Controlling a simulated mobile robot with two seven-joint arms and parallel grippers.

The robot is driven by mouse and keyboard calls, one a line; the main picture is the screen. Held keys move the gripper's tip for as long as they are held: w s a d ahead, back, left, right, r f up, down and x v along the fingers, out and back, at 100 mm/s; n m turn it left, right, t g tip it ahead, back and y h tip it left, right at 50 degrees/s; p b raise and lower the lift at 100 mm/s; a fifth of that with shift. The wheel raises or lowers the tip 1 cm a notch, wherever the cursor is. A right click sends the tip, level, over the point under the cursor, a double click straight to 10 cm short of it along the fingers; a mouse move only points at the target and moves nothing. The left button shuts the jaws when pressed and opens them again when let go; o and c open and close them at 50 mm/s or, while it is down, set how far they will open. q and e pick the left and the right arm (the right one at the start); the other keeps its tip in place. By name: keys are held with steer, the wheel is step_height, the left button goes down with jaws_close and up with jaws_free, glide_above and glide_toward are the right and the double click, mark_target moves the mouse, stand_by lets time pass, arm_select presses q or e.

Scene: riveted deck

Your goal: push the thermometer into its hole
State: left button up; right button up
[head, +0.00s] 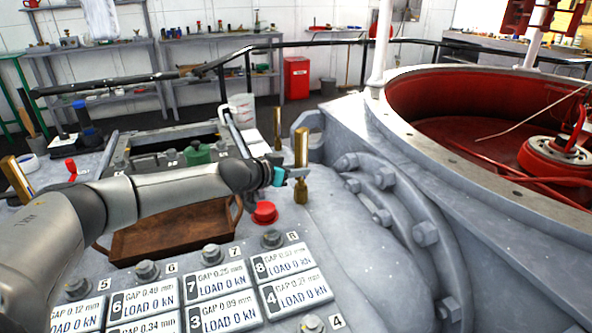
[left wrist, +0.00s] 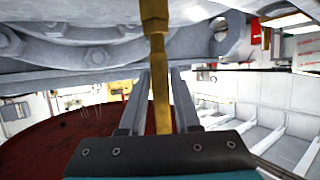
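The thermometer (head: 301,148) is a brass tube that stands roughly upright, with a narrower brass part below it. My left gripper (head: 291,177), with a teal band, is at its middle. In the left wrist view the brass shaft (left wrist: 160,95) passes between the two grey fingers of my left gripper (left wrist: 160,72), which look closed on it. A wider brass end (left wrist: 154,18) shows above. The brass lower end (head: 300,191) is over or at the grey casing; I cannot tell whether it touches. The hole is not visible. My right gripper is not in view.
A red knob (head: 264,212) sits just left of the thermometer. A second brass tube (head: 277,128) stands behind. A brown wooden tray (head: 160,239) lies under my left arm. Labelled load plates (head: 220,312) and bolts are in front; a bolted flange (head: 400,220) rises to the right.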

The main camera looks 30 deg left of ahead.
arm_select(q)
steer(key=o, duration=0.4)
steer(key=shift+s, duration=0.1)
steer(key=b+v, duration=0.1)
steer(key=v, duration=1.4)
steer(key=shift+r+b, duration=0.2)
steer(key=shift+b, duration=0.2)
